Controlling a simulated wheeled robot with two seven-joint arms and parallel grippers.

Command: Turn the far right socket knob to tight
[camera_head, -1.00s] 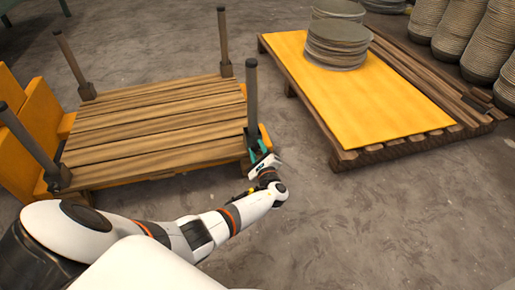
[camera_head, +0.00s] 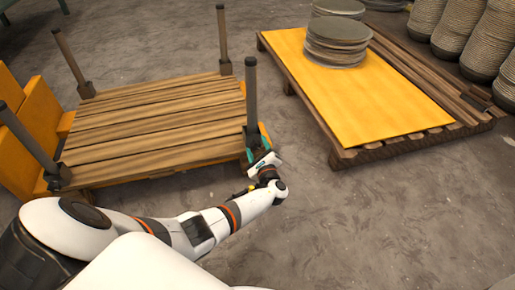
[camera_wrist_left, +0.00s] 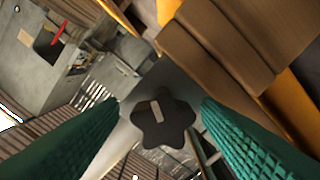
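A dark, lobed knob (camera_wrist_left: 164,126) with a light bar mark on its face shows in the left wrist view. It lies between the teal fingers of my left gripper (camera_wrist_left: 160,104), with gaps on both sides. In the head view, my left gripper (camera_head: 261,152) is at the foot of the near right post (camera_head: 252,98) of the wooden cart (camera_head: 150,125). The far right post (camera_head: 223,38) stands upright in its socket (camera_head: 226,67), away from the gripper. The knob is hidden in the head view. My right gripper is out of view.
A low pallet (camera_head: 362,156) with a yellow sheet (camera_head: 370,100) and stacked discs (camera_head: 338,47) stands to the right. Tall stacks (camera_head: 457,40) stand beyond it. Bare floor (camera_head: 390,220) lies between me and the pallet.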

